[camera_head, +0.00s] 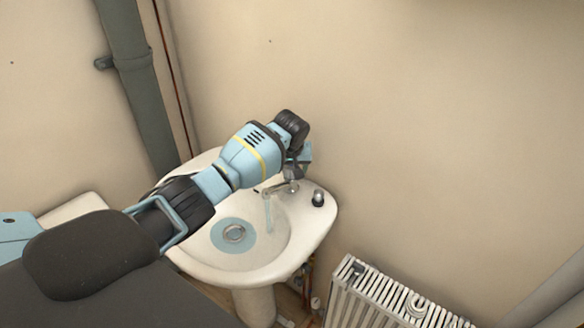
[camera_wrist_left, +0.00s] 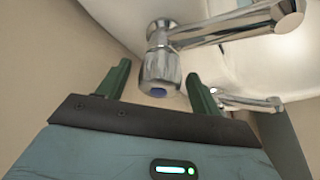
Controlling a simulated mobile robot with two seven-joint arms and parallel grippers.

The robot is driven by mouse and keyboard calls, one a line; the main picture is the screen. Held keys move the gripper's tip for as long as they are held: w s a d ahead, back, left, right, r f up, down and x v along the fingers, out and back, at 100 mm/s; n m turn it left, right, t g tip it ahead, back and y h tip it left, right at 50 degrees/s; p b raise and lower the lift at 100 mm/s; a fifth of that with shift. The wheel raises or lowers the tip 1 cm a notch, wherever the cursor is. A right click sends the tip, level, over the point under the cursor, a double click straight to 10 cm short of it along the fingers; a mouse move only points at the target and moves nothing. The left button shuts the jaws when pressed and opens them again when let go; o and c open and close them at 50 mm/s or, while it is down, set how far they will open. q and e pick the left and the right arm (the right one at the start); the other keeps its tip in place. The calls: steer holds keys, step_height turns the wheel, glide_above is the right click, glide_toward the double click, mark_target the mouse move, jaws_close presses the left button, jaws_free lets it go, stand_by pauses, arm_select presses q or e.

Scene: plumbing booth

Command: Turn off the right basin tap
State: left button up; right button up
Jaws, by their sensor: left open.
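The white basin (camera_head: 260,262) stands against the wall in the head view. A chrome tap (camera_head: 283,188) sits at its back right, with a stream of water falling from its spout. My left gripper (camera_head: 304,158) is just above this tap. In the left wrist view the chrome tap handle (camera_wrist_left: 160,72), with a blue mark, shows between the two green fingers of the left gripper (camera_wrist_left: 157,76). The fingers are open, with a gap on each side. A second tap (camera_wrist_left: 246,101) shows further off in that view. My right gripper is not in view.
A small dark and chrome item (camera_head: 318,198) stands on the basin's right rim, close to the tap. A white radiator (camera_head: 385,300) is at the lower right. A grey pipe (camera_head: 140,85) runs down the left corner. The wall right of the basin is bare.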

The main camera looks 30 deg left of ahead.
arm_select(q)
steer(key=shift+r, duration=0.1)
steer(key=shift+c, duration=0.7)
steer(key=c, duration=0.9)
steer(key=shift+o, duration=0.2)
